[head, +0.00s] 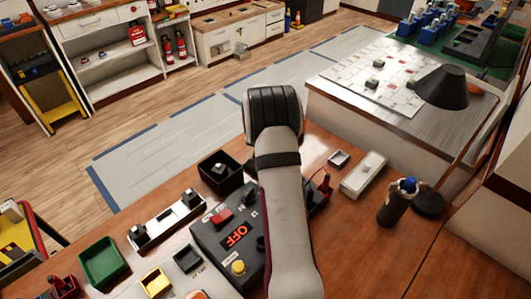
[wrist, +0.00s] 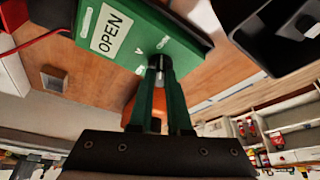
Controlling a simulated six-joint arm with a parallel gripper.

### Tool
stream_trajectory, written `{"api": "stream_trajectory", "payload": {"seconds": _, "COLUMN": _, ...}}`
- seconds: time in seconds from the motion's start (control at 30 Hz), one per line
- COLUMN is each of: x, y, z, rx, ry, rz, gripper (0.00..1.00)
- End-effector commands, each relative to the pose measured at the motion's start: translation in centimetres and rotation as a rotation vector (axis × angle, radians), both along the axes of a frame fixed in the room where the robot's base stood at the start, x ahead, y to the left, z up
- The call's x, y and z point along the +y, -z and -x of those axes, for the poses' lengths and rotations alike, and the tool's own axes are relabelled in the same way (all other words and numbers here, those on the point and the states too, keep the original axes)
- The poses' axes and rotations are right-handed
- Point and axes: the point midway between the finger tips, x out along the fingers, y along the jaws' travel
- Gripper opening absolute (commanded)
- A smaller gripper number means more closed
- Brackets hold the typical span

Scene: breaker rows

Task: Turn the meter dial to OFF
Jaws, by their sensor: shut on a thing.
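The meter is a green-faced box (wrist: 112,58) in the wrist view, with a white label reading OPEN and a V mark beside the dial. My gripper (wrist: 158,82) reaches the lower right of this face, and its two fingers are shut on the small dial (wrist: 158,62). The fingers cover most of the dial, so I cannot tell where it points. In the head view my arm hides the meter and the gripper. An orange part (wrist: 128,112) shows behind the left finger.
A dark panel (head: 207,243) with a red OFF sign, red switch and yellow button lies left of my arm. A black box (head: 220,171), a green tray (head: 103,262) and a white box (head: 364,174) stand nearby. A dark bottle (head: 393,208) stands at right.

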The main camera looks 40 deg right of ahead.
Motion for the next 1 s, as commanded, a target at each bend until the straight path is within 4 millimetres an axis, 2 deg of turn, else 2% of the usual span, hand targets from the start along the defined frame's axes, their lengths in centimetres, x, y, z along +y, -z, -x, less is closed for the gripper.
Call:
{"api": "stream_trajectory", "payload": {"seconds": 0.47, "x": -0.02, "y": 0.0, "z": 0.09, "rx": 0.001, "ry": -0.058, "rz": -0.001, "gripper": 0.0}}
{"api": "stream_trajectory", "payload": {"seconds": 1.0, "x": -0.38, "y": -0.01, "z": 0.39, "rx": -0.002, "ry": -0.505, "rz": -0.002, "gripper": 0.0}}
